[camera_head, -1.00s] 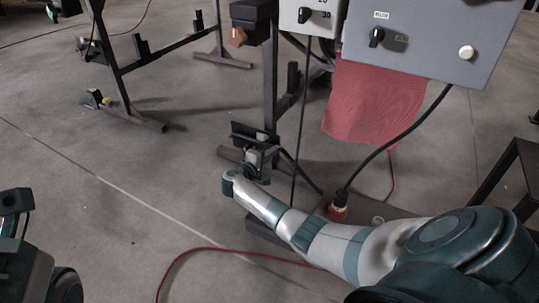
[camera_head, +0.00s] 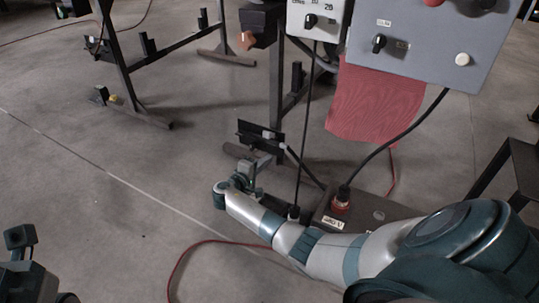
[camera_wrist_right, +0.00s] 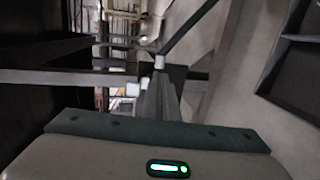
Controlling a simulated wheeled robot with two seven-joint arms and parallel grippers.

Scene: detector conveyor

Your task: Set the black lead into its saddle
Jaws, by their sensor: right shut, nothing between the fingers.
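A black lead (camera_head: 305,170) slants from a dark bracket (camera_head: 250,133) low on the stand down to the floor box. A small grey-white piece shows at the bracket, which may be the saddle; I cannot tell whether the lead sits in it. In the right wrist view the lead (camera_wrist_right: 187,28) runs up right from a pale sleeve (camera_wrist_right: 159,62) before a dark plate. My right gripper (camera_head: 258,165) is shut and empty, just in front of and below the bracket, apart from the lead. Part of my left arm's end (camera_head: 20,238) shows at lower left; its fingers are unclear.
A floor box (camera_head: 325,222) with a red-collared plug (camera_head: 341,198) and a thick black cable stands right of the bracket. A thin vertical cable (camera_head: 307,120) hangs nearby. A red cloth (camera_head: 375,103) hangs under the grey control box (camera_head: 425,55). Open floor lies left.

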